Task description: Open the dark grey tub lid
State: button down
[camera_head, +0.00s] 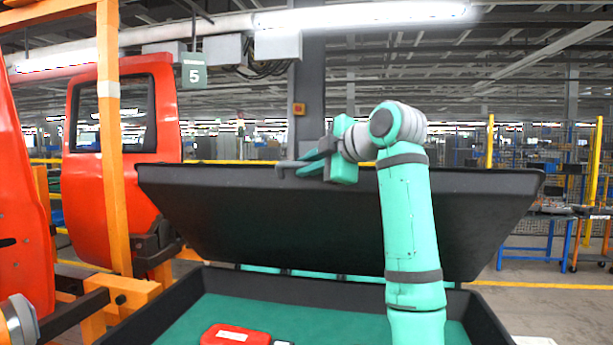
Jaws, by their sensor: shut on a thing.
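The dark grey tub lid (240,215) stands raised and tilted up at the back of the tub (190,292). The tub is open towards me and has a green floor inside. My gripper (300,166) is at the lid's upper edge, left of the middle, and is shut on the lid's edge or a grip there. The exact contact is small and partly hidden by the fingers. My arm crosses in front of the lid's right half and hides part of it and of the tub.
A red case (235,335) lies in the tub at the front. A red car door (165,110) hangs on an orange frame (112,150) at the left. A blue workbench (535,238) stands at the right, with open floor before it.

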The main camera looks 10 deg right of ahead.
jog(key=shift+w+a, duration=0.15)
jog(key=c, duration=2)
grip_release()
jog(key=shift+c, duration=0.2)
jog(key=v, duration=1.1)
